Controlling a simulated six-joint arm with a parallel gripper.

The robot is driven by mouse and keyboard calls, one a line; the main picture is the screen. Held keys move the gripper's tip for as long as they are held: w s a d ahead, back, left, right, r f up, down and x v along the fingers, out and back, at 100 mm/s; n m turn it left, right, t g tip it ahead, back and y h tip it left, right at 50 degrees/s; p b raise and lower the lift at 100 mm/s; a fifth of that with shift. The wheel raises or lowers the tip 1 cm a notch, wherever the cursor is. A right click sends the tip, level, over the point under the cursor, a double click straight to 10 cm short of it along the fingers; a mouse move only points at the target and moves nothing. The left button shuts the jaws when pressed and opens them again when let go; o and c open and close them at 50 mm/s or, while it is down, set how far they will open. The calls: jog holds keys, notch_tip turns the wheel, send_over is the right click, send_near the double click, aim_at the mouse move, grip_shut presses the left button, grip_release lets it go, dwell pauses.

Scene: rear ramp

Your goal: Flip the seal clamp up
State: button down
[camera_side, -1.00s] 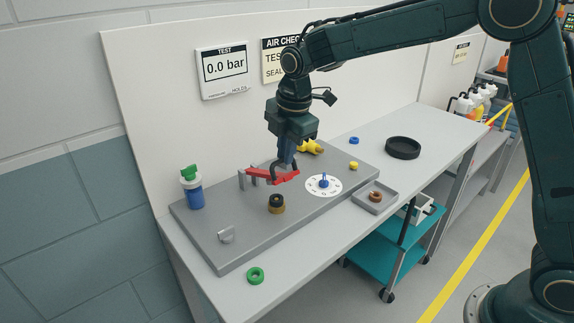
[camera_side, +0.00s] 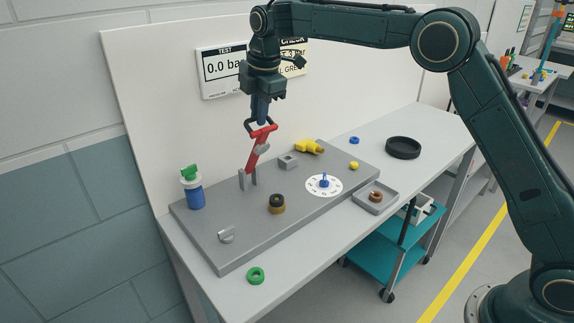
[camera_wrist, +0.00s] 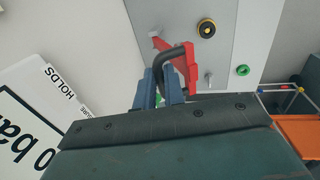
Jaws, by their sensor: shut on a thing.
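The seal clamp (camera_side: 254,156) is a red lever hinged on a grey bracket (camera_side: 246,180) on the grey plate. It stands raised, tilted up to the right. My gripper (camera_side: 260,122) is shut on its upper end, at the dark handle bar. In the wrist view the red clamp (camera_wrist: 190,65) and its black loop handle (camera_wrist: 176,58) sit at my gripper (camera_wrist: 160,85), whose blue fingers close around the handle. The hinge is partly hidden there.
A small tray (camera_side: 366,206) lies at right. The display board (camera_side: 222,72) is close behind my gripper.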

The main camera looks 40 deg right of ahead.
jog(key=shift+w+d+r, duration=0.1)
jog(key=shift+w, duration=1.95)
jog(key=c, duration=1.4)
grip_release()
jog(key=shift+c, duration=0.2)
jog(key=shift+s, duration=0.2)
jog(key=shift+c, duration=0.2)
